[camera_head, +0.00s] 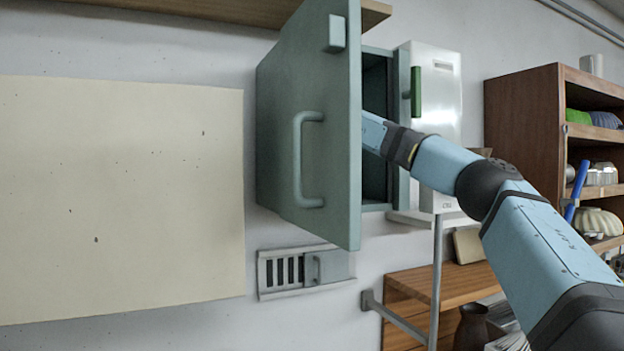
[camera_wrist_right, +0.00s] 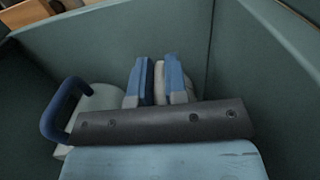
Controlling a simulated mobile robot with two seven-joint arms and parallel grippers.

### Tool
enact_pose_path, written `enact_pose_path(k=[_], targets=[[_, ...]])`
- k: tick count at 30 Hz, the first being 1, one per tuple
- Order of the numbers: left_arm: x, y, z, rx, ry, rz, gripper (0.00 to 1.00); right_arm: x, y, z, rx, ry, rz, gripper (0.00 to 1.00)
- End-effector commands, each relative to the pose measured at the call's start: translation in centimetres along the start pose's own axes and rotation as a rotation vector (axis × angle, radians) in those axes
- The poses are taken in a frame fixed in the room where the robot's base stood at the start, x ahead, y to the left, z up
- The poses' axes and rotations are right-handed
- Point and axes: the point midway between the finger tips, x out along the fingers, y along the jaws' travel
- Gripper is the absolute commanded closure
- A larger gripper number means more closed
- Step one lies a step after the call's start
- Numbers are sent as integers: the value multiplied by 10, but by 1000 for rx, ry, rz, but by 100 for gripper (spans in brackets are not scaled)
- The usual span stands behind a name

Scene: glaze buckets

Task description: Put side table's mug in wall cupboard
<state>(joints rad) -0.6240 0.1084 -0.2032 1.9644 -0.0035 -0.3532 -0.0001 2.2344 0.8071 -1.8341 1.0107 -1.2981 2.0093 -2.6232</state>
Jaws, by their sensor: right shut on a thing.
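The wall cupboard (camera_head: 308,130) is grey-green, and its door stands open toward me. My right arm reaches in past the door's edge, and the door hides the gripper in the head view. In the right wrist view my right gripper (camera_wrist_right: 160,80) is inside the cupboard, between its grey-green walls. Its blue fingers are shut on a pale thing, seemingly the mug (camera_wrist_right: 95,103). The mug shows a pale body with a dark blue handle at the left; my gripper hides much of it. I cannot tell whether it touches the cupboard floor. My left gripper is not in view.
A white box-shaped unit (camera_head: 440,110) hangs right beside the cupboard. A wooden shelf (camera_head: 215,10) runs above. A brown open shelf unit (camera_head: 522,115) with dishes stands at the right. A wooden side table (camera_head: 440,285) is below.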

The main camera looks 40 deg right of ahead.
Motion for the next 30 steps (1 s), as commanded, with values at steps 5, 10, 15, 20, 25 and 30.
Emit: enact_pose_path(k=[5,10,15,20,25,30], targets=[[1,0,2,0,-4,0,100,2,0,0,0,-1,0,61],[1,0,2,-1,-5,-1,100,2,0,0,0,-1,0,61],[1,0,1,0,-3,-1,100,-2,0,0,1,1,1,61],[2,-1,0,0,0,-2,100,-22,-1,0,2,2,3,61],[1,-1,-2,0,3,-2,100,-51,-1,0,2,3,4,61],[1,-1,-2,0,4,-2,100,-68,0,0,2,-1,3,61]])
